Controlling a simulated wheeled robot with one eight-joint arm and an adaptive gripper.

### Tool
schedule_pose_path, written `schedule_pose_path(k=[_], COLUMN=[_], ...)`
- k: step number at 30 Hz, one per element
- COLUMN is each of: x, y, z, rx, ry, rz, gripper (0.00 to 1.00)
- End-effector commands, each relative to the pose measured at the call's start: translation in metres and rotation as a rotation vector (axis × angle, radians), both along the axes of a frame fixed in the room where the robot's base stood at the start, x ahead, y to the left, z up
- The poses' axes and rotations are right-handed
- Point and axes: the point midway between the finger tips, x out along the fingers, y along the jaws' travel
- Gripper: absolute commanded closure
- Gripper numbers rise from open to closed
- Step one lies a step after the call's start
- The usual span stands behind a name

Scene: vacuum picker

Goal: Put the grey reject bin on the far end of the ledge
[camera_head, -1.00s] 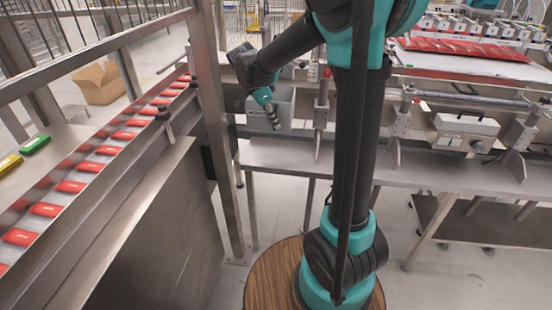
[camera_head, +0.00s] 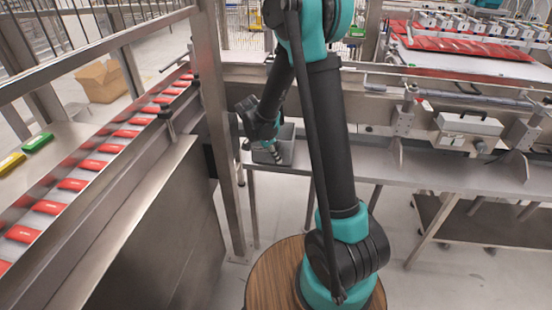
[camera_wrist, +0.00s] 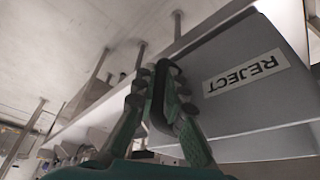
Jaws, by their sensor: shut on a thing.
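The grey reject bin (camera_head: 288,150) is at the left end of the metal ledge (camera_head: 390,174) in the head view, partly hidden by my gripper. In the wrist view its grey wall with an upside-down REJECT label (camera_wrist: 250,75) fills the right side. My gripper (camera_head: 275,157) is shut on the bin at its near side.
A steel post (camera_head: 219,130) stands close to the left of the bin. A conveyor with red packs (camera_head: 92,164) runs along the left. Metal brackets (camera_head: 402,122) and a grey box unit (camera_head: 468,124) stand along the ledge's right part.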

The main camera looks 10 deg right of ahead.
Motion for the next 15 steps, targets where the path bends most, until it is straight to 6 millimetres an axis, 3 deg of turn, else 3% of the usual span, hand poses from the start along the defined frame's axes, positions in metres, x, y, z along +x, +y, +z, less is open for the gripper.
schedule_pose_path(k=[11, 12, 15], x=[0.0001, 0.0, 0.0], y=[0.0, 0.0, 0.0], z=[-0.0064, -0.0071, -0.0068], rx=[0.0, 0.0, 0.0], ry=[0.0, 0.0, 0.0], rz=[0.0, 0.0, 0.0], gripper=[1.0, 0.88, 0.75])
